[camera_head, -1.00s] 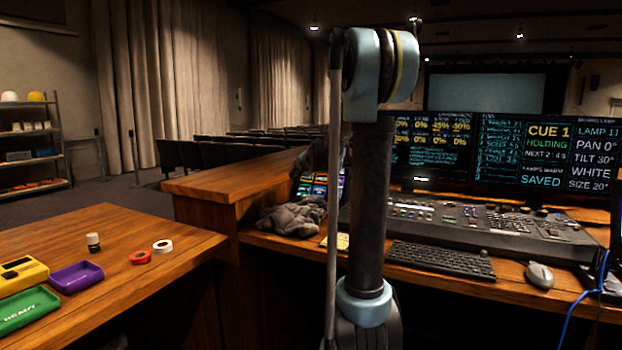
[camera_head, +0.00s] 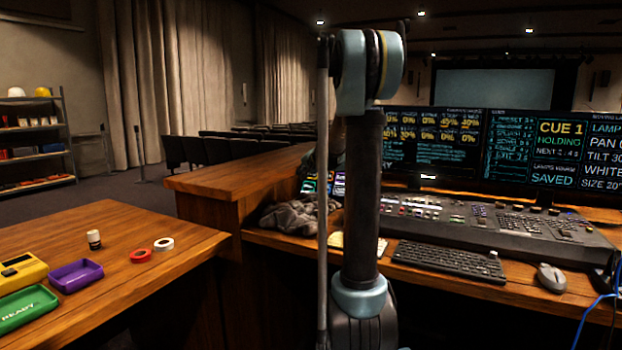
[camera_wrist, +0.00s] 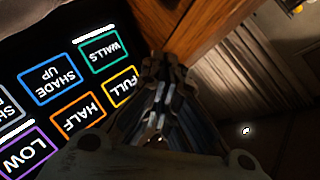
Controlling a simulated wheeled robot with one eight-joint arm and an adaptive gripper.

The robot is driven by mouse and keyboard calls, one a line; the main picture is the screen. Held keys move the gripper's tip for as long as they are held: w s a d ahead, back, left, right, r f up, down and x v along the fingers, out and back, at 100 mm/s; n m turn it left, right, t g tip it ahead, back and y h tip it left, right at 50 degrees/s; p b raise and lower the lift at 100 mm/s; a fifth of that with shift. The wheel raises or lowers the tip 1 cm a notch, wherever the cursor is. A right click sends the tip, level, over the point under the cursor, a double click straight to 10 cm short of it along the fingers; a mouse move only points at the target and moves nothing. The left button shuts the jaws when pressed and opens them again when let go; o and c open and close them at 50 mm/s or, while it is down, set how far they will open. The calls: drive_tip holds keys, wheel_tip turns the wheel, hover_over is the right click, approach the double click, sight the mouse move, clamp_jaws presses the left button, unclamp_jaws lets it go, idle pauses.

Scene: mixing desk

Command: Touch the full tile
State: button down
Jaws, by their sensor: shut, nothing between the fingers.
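The full tile (camera_wrist: 122,88) is a yellow-outlined square marked FULL on a dark panel in the wrist view, upside down in the picture. Its right part is hidden behind my gripper (camera_wrist: 164,70). My gripper is shut and empty, its tips just right of the tile in the picture; I cannot tell whether they touch the panel. The orange HALF tile (camera_wrist: 79,117) and green WALLS tile (camera_wrist: 104,48) border it. In the head view the panel (camera_head: 316,186) is a small lit patch partly behind my arm, and my gripper cannot be made out.
Purple LOW (camera_wrist: 27,154) and blue SHADE UP (camera_wrist: 50,80) tiles are also on the panel. A crumpled grey cloth (camera_head: 292,216) lies near it on the desk. A mixing console (camera_head: 480,222), keyboard (camera_head: 448,259) and mouse (camera_head: 552,278) are right of my arm.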

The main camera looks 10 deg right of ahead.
drive_tip(key=shift+w+d+f, duration=0.4)
drive_tip(key=shift+w+d, duration=0.05)
drive_tip(key=shift+w, duration=0.2)
drive_tip(key=shift+w+d+f, duration=0.45)
drive_tip(key=shift+w+d, duration=0.05)
drive_tip(key=shift+w, duration=0.15)
drive_tip(key=shift+w+d+f, duration=0.4)
drive_tip(key=shift+w+d, duration=0.05)
drive_tip(key=shift+w, duration=0.2)
drive_tip(key=shift+w+d, duration=0.1)
drive_tip(key=shift+w+d+f, duration=0.1)
drive_tip(key=shift+f, duration=0.05)
drive_tip(key=shift+w+d+f, duration=0.15)
drive_tip(key=shift+w, duration=0.1)
idle(1.0)
drive_tip(key=shift+s, duration=0.1)
drive_tip(key=shift+s+a+r, duration=0.35)
drive_tip(key=shift+s+r, duration=0.05)
drive_tip(key=shift+s, duration=0.05)
idle(0.4)
drive_tip(key=shift+s+a+r, duration=0.6)
drive_tip(key=shift+s+a, duration=0.05)
drive_tip(key=shift+s, duration=0.25)
drive_tip(key=shift+s+a+r, duration=0.55)
drive_tip(key=shift+s+a, duration=0.1)
drive_tip(key=shift+s, duration=0.25)
drive_tip(key=shift+s, duration=0.1)
